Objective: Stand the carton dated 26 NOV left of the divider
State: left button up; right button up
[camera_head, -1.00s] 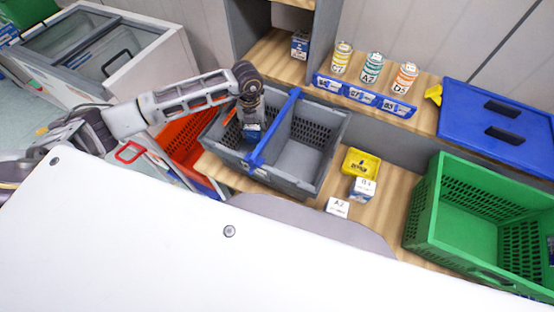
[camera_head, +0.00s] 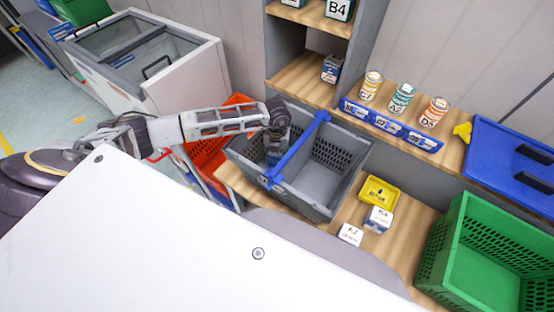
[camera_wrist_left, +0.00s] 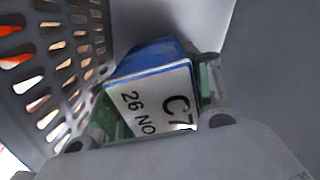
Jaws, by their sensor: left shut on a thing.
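My left gripper (camera_head: 276,142) reaches down into the compartment left of the blue divider (camera_head: 299,149) in the grey crate (camera_head: 345,163). It is shut on a carton (camera_head: 273,158), which is partly hidden by the gripper in the head view. In the left wrist view, the carton (camera_wrist_left: 150,100) shows a white face reading "C7" and "26 NO", with the rest cut off, and a blue side. The gripper's fingers (camera_wrist_left: 160,100) are on opposite sides of it. I cannot tell whether the carton touches the crate floor. My right gripper is not in view.
The compartment right of the divider is empty. A yellow tray (camera_head: 379,192) and two small white-topped cartons (camera_head: 350,234) stand right of the crate. A green crate (camera_head: 480,255) is farther right. Cans (camera_head: 402,97) stand on the shelf behind. A red crate (camera_head: 207,152) is at the left.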

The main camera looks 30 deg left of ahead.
pick_arm(q)
jog(key=shift+f, duration=1.85)
jog(key=shift+f, duration=0.15)
jog(key=o, duration=1.3)
jog(key=shift+r+b, duration=0.7)
jog(key=shift+r, duration=5.45)
